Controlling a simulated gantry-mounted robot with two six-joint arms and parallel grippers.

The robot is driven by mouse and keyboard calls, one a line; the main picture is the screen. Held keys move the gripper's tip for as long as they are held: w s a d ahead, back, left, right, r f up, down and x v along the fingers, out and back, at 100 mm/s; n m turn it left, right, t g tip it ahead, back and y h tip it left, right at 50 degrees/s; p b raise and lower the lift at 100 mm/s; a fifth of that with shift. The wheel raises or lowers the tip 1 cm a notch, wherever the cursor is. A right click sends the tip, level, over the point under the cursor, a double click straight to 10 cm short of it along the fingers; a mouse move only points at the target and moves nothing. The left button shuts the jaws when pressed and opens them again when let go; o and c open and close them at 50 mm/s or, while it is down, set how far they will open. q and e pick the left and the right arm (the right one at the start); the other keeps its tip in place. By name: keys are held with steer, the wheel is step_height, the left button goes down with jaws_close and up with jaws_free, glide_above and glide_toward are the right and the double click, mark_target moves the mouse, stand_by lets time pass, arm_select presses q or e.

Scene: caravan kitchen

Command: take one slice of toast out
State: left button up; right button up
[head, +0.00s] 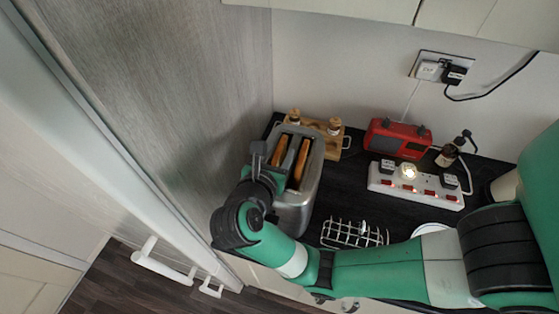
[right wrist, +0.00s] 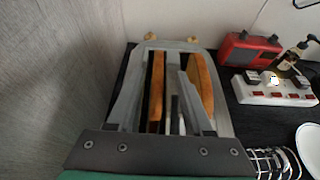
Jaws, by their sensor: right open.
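A silver toaster (head: 297,205) stands on the dark counter next to the grey wall panel. Two browned slices of toast stick up in its slots: a left slice (head: 279,151) and a right slice (head: 301,160). My right gripper (head: 258,155) is at the toaster's left side in the head view. In the right wrist view, its jaws (right wrist: 163,75) are open and empty over the toaster's top. The left slice (right wrist: 157,82) shows between the fingers, and the right slice (right wrist: 201,85) lies to the right of the right finger. My left gripper is not in view.
A wooden rack (head: 329,145) with small jars stands behind the toaster. A red radio (head: 397,138) and a white power strip (head: 415,187) are to the right. A white wire rack (head: 352,234) and part of a white plate (head: 431,229) lie nearer the front.

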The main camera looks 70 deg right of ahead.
mark_target(283, 143)
steer(key=shift+r+p+x, duration=0.2)
steer(key=shift+p+x, duration=0.65)
steer(key=shift+x, duration=1.85)
steer(key=shift+w, duration=0.15)
jaws_close()
